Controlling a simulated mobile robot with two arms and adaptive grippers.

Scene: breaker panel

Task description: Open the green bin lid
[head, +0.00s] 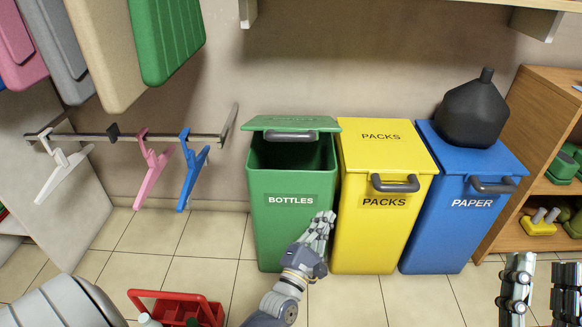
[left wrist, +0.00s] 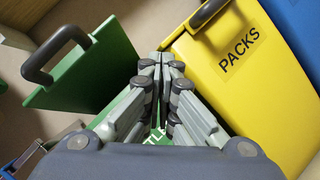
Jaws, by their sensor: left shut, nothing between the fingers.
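The green bin (head: 291,225) labelled BOTTLES stands at the left of three bins. Its green lid (head: 262,122) is raised at the front, with the dark inside of the bin showing below it. The lid's grey handle (head: 290,136) is on its front edge. In the left wrist view the lid (left wrist: 85,75) and its handle (left wrist: 52,52) are at the upper left. My left gripper (head: 326,218) is shut and empty, in front of the green bin's right side, below and apart from the handle. Its closed fingers (left wrist: 166,60) also show in the left wrist view. My right gripper (head: 541,285) is open at the lower right.
The yellow PACKS bin (head: 385,235) stands close right of the green bin, then the blue PAPER bin (head: 440,235) with a black jug (head: 472,112) on it. Hangers hang from a rail (head: 90,137) at left. A wooden shelf (head: 540,115) stands at right. A red crate (head: 175,305) is low at left.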

